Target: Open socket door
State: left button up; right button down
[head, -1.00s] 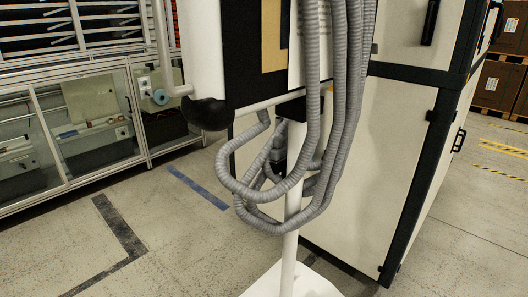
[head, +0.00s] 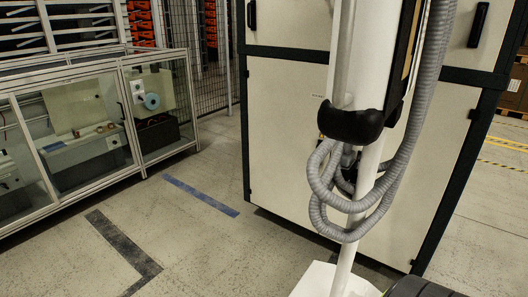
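I cannot make out a socket door for certain in the head view. A white device (head: 357,60) with a black rounded lower end (head: 350,122) hangs on a white pole stand (head: 345,262) right of centre. Grey ribbed hoses (head: 322,205) loop below it and run up its right side. Its front panel is seen edge-on, so any door there is hidden. Neither of my grippers is in view.
A large cream cabinet (head: 285,130) with dark frame edges stands behind the device. A glass-fronted case (head: 85,125) stands at left, with a mesh fence (head: 213,40) behind. The floor with the blue stripe (head: 200,195) is clear between them.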

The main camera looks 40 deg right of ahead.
aim_at(285, 97)
jog(key=i+z, duration=0.15)
jog(key=i, duration=0.3)
jog(key=i+j+z, duration=0.1)
jog(key=i, duration=0.3)
jog(key=i+j+z, duration=0.15)
jog(key=i, duration=0.25)
jog(key=i+j+z, duration=0.15)
jog(key=i, duration=0.3)
jog(key=i+l+z, duration=0.1)
jog(key=i+z, duration=0.15)
jog(key=z, duration=0.2)
jog(key=i+z, duration=0.3)
jog(key=z, duration=0.2)
jog(key=i+j+z, duration=0.1)
jog(key=i+z, duration=0.15)
jog(key=z, duration=0.2)
jog(key=i+j+z, duration=0.2)
jog(key=z, duration=0.25)
jog(key=i, duration=0.05)
